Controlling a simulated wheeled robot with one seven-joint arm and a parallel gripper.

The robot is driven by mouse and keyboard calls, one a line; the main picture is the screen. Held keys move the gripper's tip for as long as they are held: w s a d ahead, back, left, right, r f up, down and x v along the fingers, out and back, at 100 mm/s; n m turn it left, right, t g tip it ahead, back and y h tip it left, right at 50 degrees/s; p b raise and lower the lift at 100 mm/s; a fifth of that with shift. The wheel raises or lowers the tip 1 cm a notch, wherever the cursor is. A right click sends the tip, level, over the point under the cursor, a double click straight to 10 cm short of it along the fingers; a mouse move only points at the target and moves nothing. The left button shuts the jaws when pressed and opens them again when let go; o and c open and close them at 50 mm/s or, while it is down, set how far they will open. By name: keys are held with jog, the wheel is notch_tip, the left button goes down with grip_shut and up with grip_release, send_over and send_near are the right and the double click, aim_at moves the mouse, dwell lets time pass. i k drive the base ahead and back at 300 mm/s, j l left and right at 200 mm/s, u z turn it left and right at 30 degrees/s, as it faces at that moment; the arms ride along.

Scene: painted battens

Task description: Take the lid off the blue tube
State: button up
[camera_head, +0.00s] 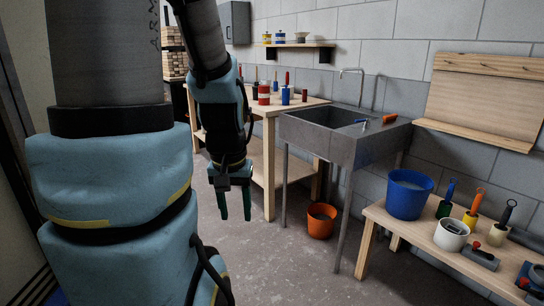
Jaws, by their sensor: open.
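A small blue tube (285,96) stands upright on the wooden worktable (318,101) at the back, beside a red and white can. A thin red piece rises above it; I cannot tell whether this is its lid, a handle or a thing behind it. My gripper (235,216) hangs fingers down in front of the worktable, left of the sink. Its two green fingers are apart with nothing between them. It is well below and nearer than the blue tube, touching nothing that I can see.
A grey sink (350,146) stands right of the worktable, with an orange bucket (320,222) below. The floor (295,270) ahead is clear.

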aim_at(286, 92)
jog(key=i+l, duration=0.1)
jog(key=i, duration=2.25)
jog(key=j+u, duration=0.05)
jog(key=j, duration=0.05)
